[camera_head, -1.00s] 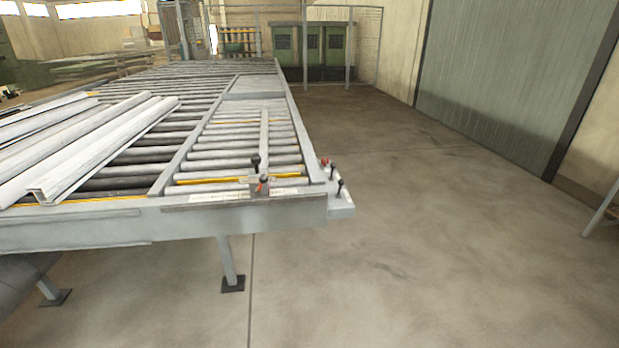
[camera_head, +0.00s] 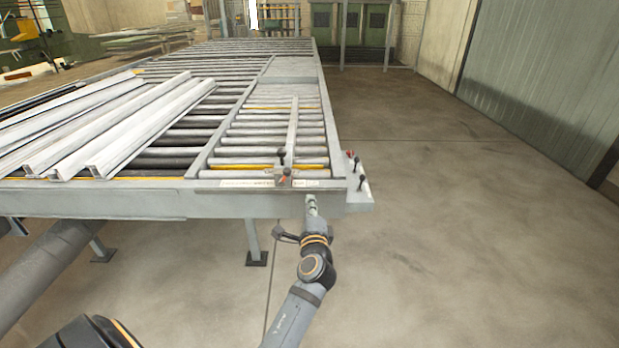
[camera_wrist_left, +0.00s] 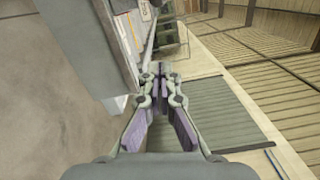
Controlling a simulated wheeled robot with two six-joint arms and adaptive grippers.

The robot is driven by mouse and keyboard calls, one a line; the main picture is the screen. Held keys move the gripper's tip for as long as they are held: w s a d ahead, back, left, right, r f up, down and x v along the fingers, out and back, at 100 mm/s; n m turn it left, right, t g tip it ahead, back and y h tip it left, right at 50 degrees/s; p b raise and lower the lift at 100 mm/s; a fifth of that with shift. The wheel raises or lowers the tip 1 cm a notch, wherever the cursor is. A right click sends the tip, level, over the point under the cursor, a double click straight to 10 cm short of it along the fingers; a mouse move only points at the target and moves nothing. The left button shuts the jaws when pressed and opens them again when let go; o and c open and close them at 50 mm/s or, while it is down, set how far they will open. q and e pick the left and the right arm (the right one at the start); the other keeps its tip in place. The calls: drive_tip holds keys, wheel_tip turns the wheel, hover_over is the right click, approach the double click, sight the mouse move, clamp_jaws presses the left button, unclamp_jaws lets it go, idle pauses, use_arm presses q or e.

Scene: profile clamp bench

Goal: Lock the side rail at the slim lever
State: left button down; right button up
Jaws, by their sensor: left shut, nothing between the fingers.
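My left gripper (camera_head: 311,200) is in front of the bench's front beam, just below the front levers. It is shut and empty. In the left wrist view, its fingers (camera_wrist_left: 157,75) meet at the tips. On the front edge stand a black-knobbed lever (camera_head: 282,154) and a red-tipped one (camera_head: 285,180). At the right corner are a red-tipped lever (camera_head: 350,155) and black-knobbed levers (camera_head: 357,162) (camera_head: 362,183). I cannot tell which is the slim lever. A narrow grey rail (camera_head: 293,125) runs lengthwise over the rollers. My right gripper is out of view.
The roller bench (camera_head: 150,203) fills the left and middle. Long pale profiles (camera_head: 130,130) lie on its left part. The floor (camera_head: 450,200) to the right is open, up to a grey door (camera_head: 540,75). A bench leg (camera_head: 254,240) stands behind my arm.

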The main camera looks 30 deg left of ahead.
sight(285, 177)
use_arm(q)
drive_tip(key=shift+a, duration=0.1)
drive_tip(key=w+a+p, duration=0.5)
drive_tip(key=w+a, duration=0.1)
drive_tip(key=a, duration=0.3)
drive_tip(key=shift+w+a+r, duration=0.2)
drive_tip(key=shift+w+r, duration=0.15)
drive_tip(key=shift+w, duration=0.05)
drive_tip(key=shift+w, duration=0.1)
